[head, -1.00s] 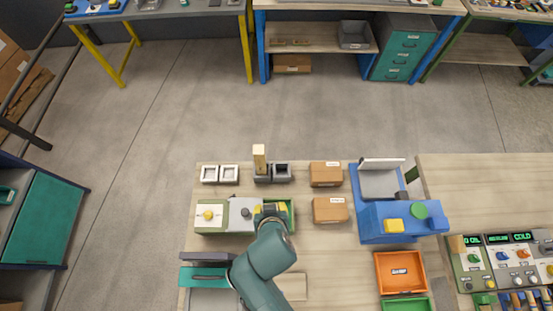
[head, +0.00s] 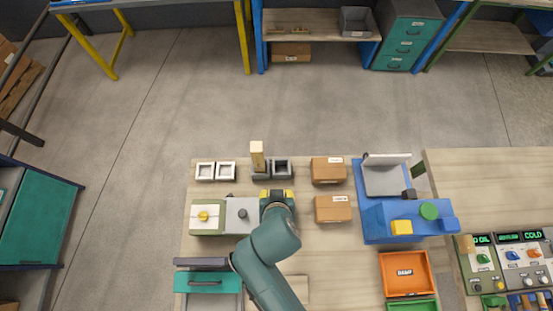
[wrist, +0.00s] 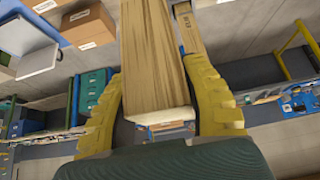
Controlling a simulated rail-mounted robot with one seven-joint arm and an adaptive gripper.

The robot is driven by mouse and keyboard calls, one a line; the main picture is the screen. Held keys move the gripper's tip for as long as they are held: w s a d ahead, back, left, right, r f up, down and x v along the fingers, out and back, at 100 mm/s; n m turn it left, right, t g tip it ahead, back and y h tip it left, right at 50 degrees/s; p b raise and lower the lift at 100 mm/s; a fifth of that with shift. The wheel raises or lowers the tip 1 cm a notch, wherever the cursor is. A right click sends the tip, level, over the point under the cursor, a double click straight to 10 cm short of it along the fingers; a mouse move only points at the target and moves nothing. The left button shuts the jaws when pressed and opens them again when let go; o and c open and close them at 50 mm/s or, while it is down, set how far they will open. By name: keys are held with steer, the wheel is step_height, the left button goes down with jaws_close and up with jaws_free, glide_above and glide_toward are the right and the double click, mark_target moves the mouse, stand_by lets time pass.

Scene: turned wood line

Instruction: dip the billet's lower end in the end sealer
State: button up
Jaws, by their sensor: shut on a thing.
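My gripper (head: 277,194) is over the near table, its yellow fingers shut on a pale wooden billet (wrist: 155,55) in the wrist view. The billet's pale end face (wrist: 162,115) is toward my palm. Its other end runs out of the top of that view, so the lower end is hidden. In the head view my gripper and arm cover most of it. Another wooden post (head: 257,155) stands upright in a dark holder (head: 261,173), just beyond and left of my gripper. A grey open box (head: 282,169) is beside that holder. I cannot tell which container holds end sealer.
Two white-rimmed square cups (head: 205,171) stand at the left. Cartons (head: 332,209) and a blue machine (head: 380,222) stand right. An orange bin (head: 404,286) is at the front right.

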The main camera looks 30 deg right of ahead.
step_height(320, 180, down, 12)
steer(key=b, duration=0.6)
steer(key=shift+b, duration=0.35)
steer(key=shift+w+r, duration=0.1)
steer(key=shift+r, duration=0.05)
stand_by(1.5)
steer(key=shift+r+p, duration=6.25)
steer(key=shift+r, duration=1.1)
